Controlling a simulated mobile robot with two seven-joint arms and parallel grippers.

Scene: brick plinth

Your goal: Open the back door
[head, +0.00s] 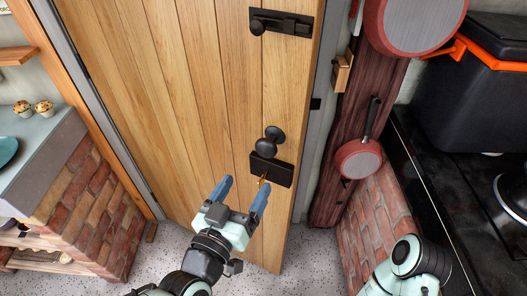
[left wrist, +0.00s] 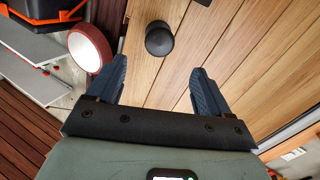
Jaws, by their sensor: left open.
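The back door (head: 190,95) is wooden, with a dark round knob (head: 270,140) on its right side. Its lower right corner stands out in front of the frame, so it appears slightly ajar. Below the knob is a black lock plate (head: 271,170) with a small brass key-like piece (head: 263,180). A black latch (head: 281,22) sits higher up. My left gripper (head: 242,189) is open and empty, just below and left of the knob. In the left wrist view the knob (left wrist: 159,40) lies ahead, between and beyond the open fingers (left wrist: 158,72). My right gripper is out of view.
A red pan (head: 358,159) hangs on a dark post right of the door, with a larger pan (head: 413,24) above. A black stove top (head: 450,185) and brick plinth (head: 375,220) stand right. A brick-sided counter (head: 85,215) stands left. Speckled floor is clear below.

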